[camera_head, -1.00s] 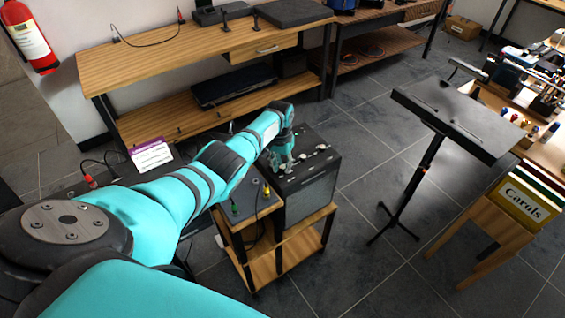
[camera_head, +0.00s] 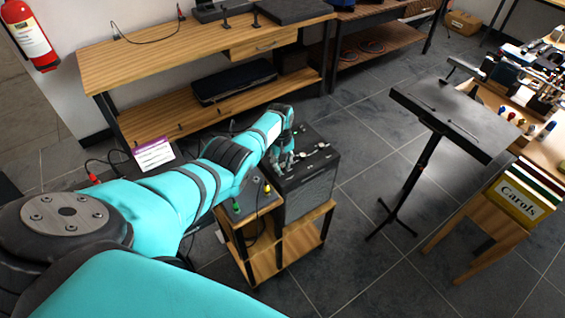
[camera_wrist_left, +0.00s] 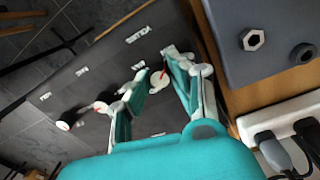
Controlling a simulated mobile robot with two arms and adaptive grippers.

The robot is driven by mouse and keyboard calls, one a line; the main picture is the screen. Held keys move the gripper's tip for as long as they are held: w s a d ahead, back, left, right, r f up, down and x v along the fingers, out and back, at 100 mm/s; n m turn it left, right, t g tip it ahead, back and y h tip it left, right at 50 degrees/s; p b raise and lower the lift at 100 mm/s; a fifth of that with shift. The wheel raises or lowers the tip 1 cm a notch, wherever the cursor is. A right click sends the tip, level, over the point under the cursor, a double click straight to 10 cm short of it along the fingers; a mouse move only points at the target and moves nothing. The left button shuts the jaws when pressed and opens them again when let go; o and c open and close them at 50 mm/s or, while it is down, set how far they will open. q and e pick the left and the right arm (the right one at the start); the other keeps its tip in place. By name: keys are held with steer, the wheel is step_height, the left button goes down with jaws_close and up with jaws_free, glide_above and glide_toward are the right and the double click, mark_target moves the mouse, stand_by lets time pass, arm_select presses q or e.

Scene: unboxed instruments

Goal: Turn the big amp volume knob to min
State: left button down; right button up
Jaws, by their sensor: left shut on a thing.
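The big amp (camera_head: 305,190) is a dark box with a grey grille, standing on a low wooden stand. Its top panel carries several white knobs with red marks. In the left wrist view, my left gripper (camera_wrist_left: 158,68) has its fingers on either side of one white knob (camera_wrist_left: 158,82), the one nearest the stand's wood edge, and is shut on it. In the head view, my left gripper (camera_head: 281,160) reaches down onto the amp's top. My right gripper is not in view.
A grey pedal box (camera_head: 246,200) with coloured plugs sits beside the amp; it also shows in the left wrist view (camera_wrist_left: 265,45), near a white power strip (camera_wrist_left: 290,115). A black music stand (camera_head: 455,115) stands right of the amp, with clear floor between. A wooden bench (camera_head: 180,60) stands behind.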

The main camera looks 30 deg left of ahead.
mark_target(281, 166)
arm_select(q)
steer(key=shift+w+a+r+n, duration=0.1)
steer(key=shift+n, duration=0.6)
steer(key=c, duration=1.1)
jaws_free()
steer(key=shift+c, duration=0.2)
step_height(281, 166, up, 12)
steer(key=shift+s, duration=0.3)
